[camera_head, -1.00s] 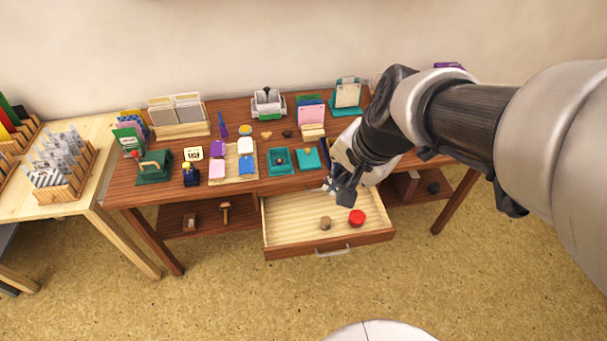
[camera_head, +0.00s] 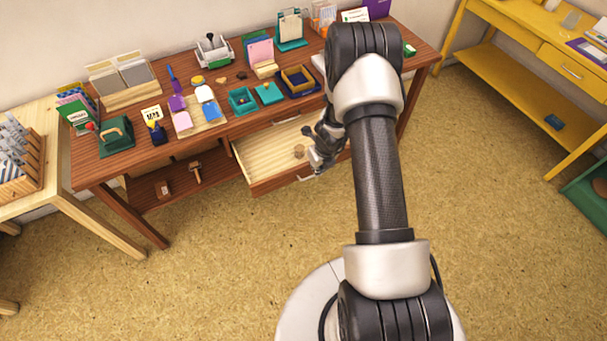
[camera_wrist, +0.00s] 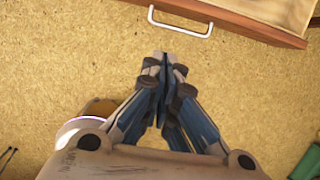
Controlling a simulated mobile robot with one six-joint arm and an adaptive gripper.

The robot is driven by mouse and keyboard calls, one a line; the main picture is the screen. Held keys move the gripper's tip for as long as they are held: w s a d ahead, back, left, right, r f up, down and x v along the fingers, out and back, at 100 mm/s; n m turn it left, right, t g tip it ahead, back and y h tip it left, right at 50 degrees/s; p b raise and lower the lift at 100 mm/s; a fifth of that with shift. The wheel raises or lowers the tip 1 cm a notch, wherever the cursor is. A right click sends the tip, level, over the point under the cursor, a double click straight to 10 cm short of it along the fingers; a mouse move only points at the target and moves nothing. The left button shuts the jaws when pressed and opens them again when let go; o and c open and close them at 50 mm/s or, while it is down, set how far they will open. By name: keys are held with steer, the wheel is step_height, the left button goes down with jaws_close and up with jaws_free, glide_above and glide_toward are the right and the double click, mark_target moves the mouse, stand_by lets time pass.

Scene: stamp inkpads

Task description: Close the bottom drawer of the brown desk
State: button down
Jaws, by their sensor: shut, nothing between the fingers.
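The brown desk (camera_head: 137,172) stands against the wall in the head view. Its drawer (camera_head: 261,158) is pulled out, with a pale wooden inside and a small brown round thing (camera_head: 299,151) in it. My arm hides the drawer's right part. My gripper (camera_head: 318,170) is at the drawer's front, near the handle (camera_head: 306,178). In the wrist view my gripper (camera_wrist: 163,60) is shut and empty, pointing at the drawer front (camera_wrist: 235,18). The silver handle (camera_wrist: 180,24) is just ahead of the fingertips, with a small gap in the picture.
The desk top holds several stamps, inkpads and card holders. A yellow desk (camera_head: 520,105) stands at the right, with a green bin (camera_head: 590,195) before it. A light wooden table (camera_head: 75,210) is at the left. The floor (camera_head: 480,240) between is clear.

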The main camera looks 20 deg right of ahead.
steer(key=f, duration=0.1)
steer(key=b, duration=0.2)
glide_above(308, 170)
steer(key=s+a, duration=0.2)
steer(key=s, duration=0.2)
steer(key=shift+s+d+f+x, duration=0.1)
steer(key=shift+s+x, duration=0.2)
steer(key=shift+x, duration=1.15)
steer(key=shift+s+d+f+x, duration=0.1)
steer(key=shift+s+x, duration=0.2)
steer(key=shift+x, duration=1.2)
steer(key=shift+s+x, duration=0.25)
steer(key=shift+x, duration=1.2)
steer(key=shift+w, duration=0.1)
